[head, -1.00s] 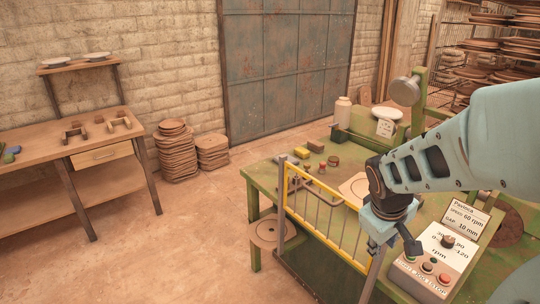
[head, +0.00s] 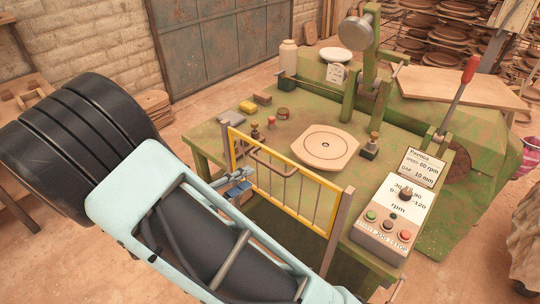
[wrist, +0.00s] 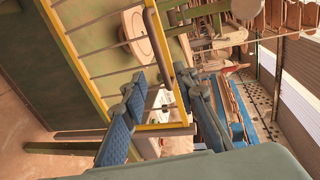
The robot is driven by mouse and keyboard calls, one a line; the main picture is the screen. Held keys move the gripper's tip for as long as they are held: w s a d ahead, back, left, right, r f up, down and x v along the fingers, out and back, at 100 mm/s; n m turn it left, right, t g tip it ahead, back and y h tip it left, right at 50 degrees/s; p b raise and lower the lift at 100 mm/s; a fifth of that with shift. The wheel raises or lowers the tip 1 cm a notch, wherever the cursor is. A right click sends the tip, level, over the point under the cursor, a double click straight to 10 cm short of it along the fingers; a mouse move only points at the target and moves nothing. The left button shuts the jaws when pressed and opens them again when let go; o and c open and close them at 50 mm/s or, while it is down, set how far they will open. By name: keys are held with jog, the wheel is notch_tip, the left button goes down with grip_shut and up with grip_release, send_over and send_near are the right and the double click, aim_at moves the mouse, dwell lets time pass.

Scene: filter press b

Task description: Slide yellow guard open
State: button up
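The yellow guard (head: 333,188) is an upright yellow frame with thin grey bars, standing between two grey posts along the front edge of the green machine table. A dark bar handle (head: 272,166) sticks out from its upper left part. My gripper (head: 238,186) is in front of the guard's left part, close to the handle. In the wrist view, my gripper (wrist: 163,80) has its blue fingers apart, with the guard's yellow edge (wrist: 143,60) and the grey handle bar (wrist: 166,45) showing between them. I cannot tell whether a finger touches the handle.
The green table (head: 215,135) carries a round clay disc (head: 324,148), small knobs and blocks. A control box (head: 390,225) with buttons and a dial stands right of the guard. A red-handled lever (head: 462,85) rises at the back right. Open floor lies left.

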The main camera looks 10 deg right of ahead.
aim_at(268, 165)
jog(key=shift+n, duration=0.3)
jog(key=p+x, duration=0.1)
jog(key=x, duration=0.9)
jog(key=shift+w+f, duration=0.1)
jog(key=shift+w, duration=0.25)
jog(key=shift+c, duration=0.5)
grip_shut()
